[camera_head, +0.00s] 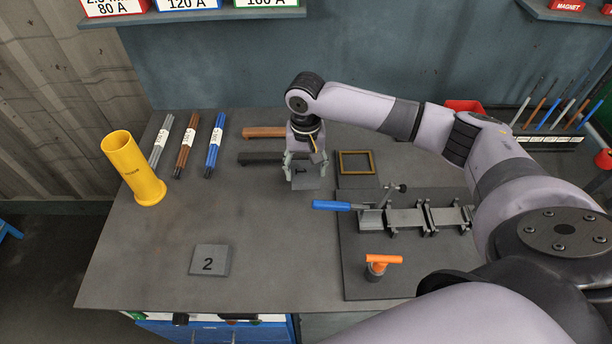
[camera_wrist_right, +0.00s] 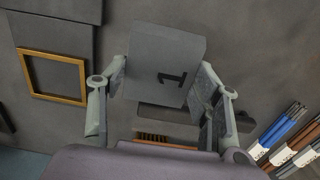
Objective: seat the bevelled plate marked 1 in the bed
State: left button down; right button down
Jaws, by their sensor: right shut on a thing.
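The grey plate marked 1 (camera_head: 305,183) is between the fingers of my right gripper (camera_head: 302,170), near the table's middle back. In the right wrist view the plate (camera_wrist_right: 168,62) shows its number face, with a finger at each side. My right gripper (camera_wrist_right: 160,100) is shut on it. I cannot tell how far the plate is above the table. The bed (camera_head: 407,218), a grey channel with brackets, lies on a dark board to the right of the gripper. A clamp with a blue handle (camera_head: 332,206) is at its left end. My left gripper is not in view.
A plate marked 2 (camera_head: 209,260) lies at front left. A brass frame (camera_head: 357,153) is right of the gripper. An orange T-handle (camera_head: 383,259) stands before the bed. A yellow tube (camera_head: 135,170) and rod bundles are left. The middle front is clear.

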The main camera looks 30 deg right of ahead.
aim_at(306, 172)
jog(key=shift+f, duration=2.05)
jog(key=c, duration=0.5)
grip_release()
jog(key=shift+f, duration=0.15)
